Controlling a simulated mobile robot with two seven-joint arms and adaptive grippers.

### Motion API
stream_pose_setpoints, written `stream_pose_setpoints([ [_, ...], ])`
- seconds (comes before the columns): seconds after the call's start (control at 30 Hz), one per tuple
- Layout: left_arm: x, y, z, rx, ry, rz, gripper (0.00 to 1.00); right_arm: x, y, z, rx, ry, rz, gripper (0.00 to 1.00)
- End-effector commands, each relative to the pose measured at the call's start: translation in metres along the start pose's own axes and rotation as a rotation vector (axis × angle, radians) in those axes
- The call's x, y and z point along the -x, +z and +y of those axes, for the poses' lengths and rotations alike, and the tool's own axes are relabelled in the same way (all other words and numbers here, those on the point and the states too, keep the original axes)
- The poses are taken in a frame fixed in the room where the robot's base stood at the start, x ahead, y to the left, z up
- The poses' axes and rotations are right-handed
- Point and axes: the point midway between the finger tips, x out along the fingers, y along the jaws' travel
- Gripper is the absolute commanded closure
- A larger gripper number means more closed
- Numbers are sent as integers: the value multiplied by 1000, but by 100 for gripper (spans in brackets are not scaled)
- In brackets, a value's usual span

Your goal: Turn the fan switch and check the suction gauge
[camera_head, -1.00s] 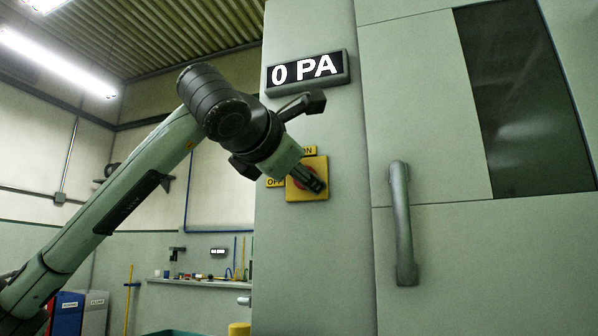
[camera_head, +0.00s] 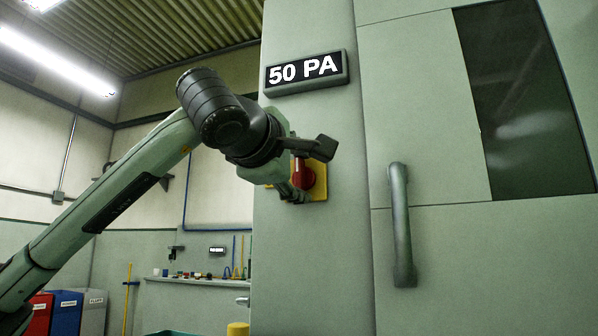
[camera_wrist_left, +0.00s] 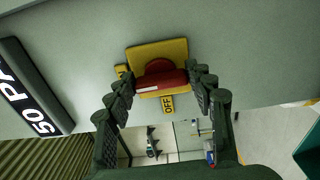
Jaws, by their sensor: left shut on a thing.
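The fan switch is a red rotary knob (camera_head: 303,172) on a yellow plate (camera_head: 320,182), set in the pale green cabinet's narrow face. Its red knob (camera_wrist_left: 160,76) and OFF label (camera_wrist_left: 167,104) show in the left wrist view. My left gripper (camera_head: 293,190) is at the knob, and its fingers (camera_wrist_left: 160,82) stand on either side of it, shut on it. In the head view my gripper hides the plate's left part and its labels. The suction gauge (camera_head: 304,72) above the switch reads 50 PA; part of it shows in the left wrist view (camera_wrist_left: 32,92). My right gripper is not in view.
A cabinet door with a long vertical handle (camera_head: 401,224) and a dark window (camera_head: 522,98) stands to the right of the switch. A shelf (camera_head: 200,282) with small items and several coloured bins (camera_head: 68,312) are far back at the left.

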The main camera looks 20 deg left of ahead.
Motion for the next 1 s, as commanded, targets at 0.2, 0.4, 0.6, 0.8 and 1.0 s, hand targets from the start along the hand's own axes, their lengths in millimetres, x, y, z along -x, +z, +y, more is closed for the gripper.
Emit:
stream_pose_setpoints([
  [0.2, 0, 1, 0, -40, 0, -2, 76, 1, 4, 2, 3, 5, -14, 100],
  [0.4, 0, 1, -1, -47, 0, -3, 76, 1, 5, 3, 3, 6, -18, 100],
  [0.6, 0, 1, -1, -47, 0, -2, 76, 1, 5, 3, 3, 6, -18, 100],
  [0.8, 0, 1, -1, -45, 0, -2, 26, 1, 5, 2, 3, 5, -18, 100],
  [1.0, 0, 0, 0, -44, 0, -1, 26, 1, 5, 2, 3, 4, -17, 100],
])
